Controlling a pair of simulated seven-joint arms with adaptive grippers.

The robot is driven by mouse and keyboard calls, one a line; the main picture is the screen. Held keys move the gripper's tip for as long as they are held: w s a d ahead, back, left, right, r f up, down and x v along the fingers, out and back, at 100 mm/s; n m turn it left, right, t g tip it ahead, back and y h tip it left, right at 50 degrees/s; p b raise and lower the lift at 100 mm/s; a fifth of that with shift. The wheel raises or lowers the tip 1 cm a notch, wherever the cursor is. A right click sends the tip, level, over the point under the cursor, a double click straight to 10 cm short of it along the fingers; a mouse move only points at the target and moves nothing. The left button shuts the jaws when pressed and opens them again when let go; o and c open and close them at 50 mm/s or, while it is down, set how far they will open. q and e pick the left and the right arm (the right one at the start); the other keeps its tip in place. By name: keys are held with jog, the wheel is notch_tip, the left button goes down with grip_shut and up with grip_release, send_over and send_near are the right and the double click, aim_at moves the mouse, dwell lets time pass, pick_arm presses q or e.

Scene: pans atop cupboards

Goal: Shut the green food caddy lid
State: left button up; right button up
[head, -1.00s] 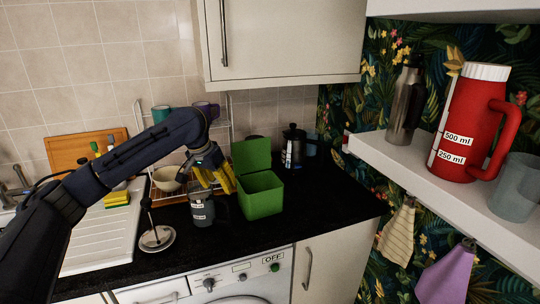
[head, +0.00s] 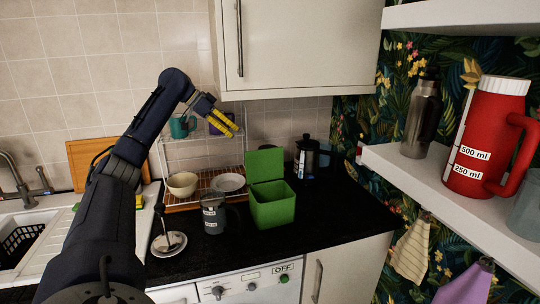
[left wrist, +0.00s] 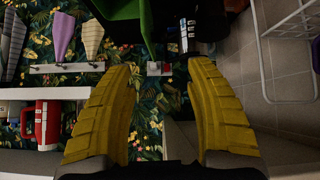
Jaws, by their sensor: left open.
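The green food caddy (head: 273,207) stands on the black worktop in the head view. Its lid (head: 265,165) is up, tilted back at the rear left, and the inside shows. My left gripper (head: 236,129) has yellow fingers and is open and empty. It is raised above and to the left of the caddy, in front of the dish rack, apart from the lid. In the left wrist view the fingers (left wrist: 165,75) are spread wide, with part of the green caddy (left wrist: 118,10) at the top edge. My right gripper is not in view.
A grey measuring jug (head: 213,215) stands just left of the caddy, with a plunger-like tool (head: 168,241) further left. A black cafetiere (head: 307,158) stands behind right. The wall cupboard (head: 300,45) hangs above. A shelf (head: 430,173) with a red jug juts in at right. Worktop right of the caddy is clear.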

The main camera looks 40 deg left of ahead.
aim_at(262, 154)
pick_arm(q)
jog(key=x, duration=1.6)
jog(key=shift+d+f, duration=0.1)
jog(key=shift+d, duration=0.05)
jog(key=shift+w, duration=0.1)
grip_shut()
